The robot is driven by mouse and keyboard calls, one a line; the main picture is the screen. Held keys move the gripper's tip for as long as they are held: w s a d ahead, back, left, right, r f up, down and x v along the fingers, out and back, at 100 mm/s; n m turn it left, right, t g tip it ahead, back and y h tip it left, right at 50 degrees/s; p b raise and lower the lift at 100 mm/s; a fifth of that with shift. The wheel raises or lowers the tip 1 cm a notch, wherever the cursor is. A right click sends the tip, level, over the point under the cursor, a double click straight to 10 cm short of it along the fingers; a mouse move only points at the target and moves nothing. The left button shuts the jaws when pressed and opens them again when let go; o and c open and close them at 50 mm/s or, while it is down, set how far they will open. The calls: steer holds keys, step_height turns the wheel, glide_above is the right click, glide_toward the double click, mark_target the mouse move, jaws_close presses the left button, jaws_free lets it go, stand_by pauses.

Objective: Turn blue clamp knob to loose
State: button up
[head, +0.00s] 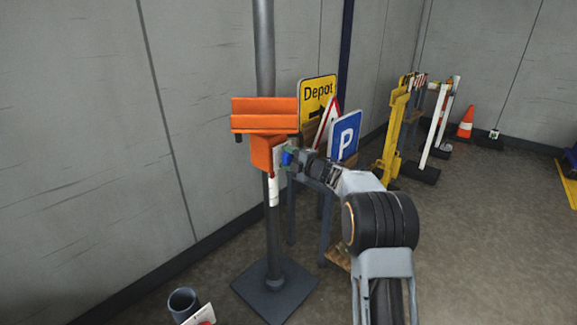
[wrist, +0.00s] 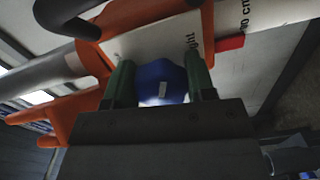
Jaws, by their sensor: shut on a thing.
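The blue clamp knob (wrist: 162,84) sits between the two green fingers of my gripper (wrist: 161,82) in the wrist view, with a small pale mark on its face. My gripper is shut on the knob. Behind it is a white label plate (wrist: 150,42) with partly hidden lettering, of which "ght" shows. The knob belongs to the orange clamp (head: 264,153) on the grey pole (head: 264,60). In the head view the knob (head: 287,158) is a small blue spot at my gripper (head: 291,157). Most of the label is hidden by my fingers.
A rack behind my arm holds a yellow Depot sign (head: 317,95), a red-edged triangle sign (head: 326,122) and a blue P sign (head: 345,135). The pole stands on a square base plate (head: 275,290). Yellow and white barriers (head: 393,130) and an orange cone (head: 466,123) stand at right.

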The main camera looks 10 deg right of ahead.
steer(key=n+b, duration=0.4)
steer(key=n, duration=0.1)
steer(key=shift+f+n, duration=0.1)
steer(key=shift+n, duration=0.2)
steer(key=n+b, duration=0.4)
steer(key=n, duration=0.1)
steer(key=shift+r, duration=0.2)
steer(key=n, duration=0.5)
steer(key=shift+s+a+r+n, duration=0.1)
steer(key=shift+a+r+n, duration=0.1)
steer(key=shift+n, duration=0.2)
steer(key=n, duration=0.5)
steer(key=shift+s+n, duration=0.1)
steer(key=shift+n, duration=0.6)
steer(key=o, duration=0.9)
steer(key=p+v, duration=0.1)
steer(key=v, duration=1.2)
steer(key=shift+s+d+p, duration=0.25)
steer(key=shift+s+p, duration=0.05)
steer(key=shift+s, duration=0.05)
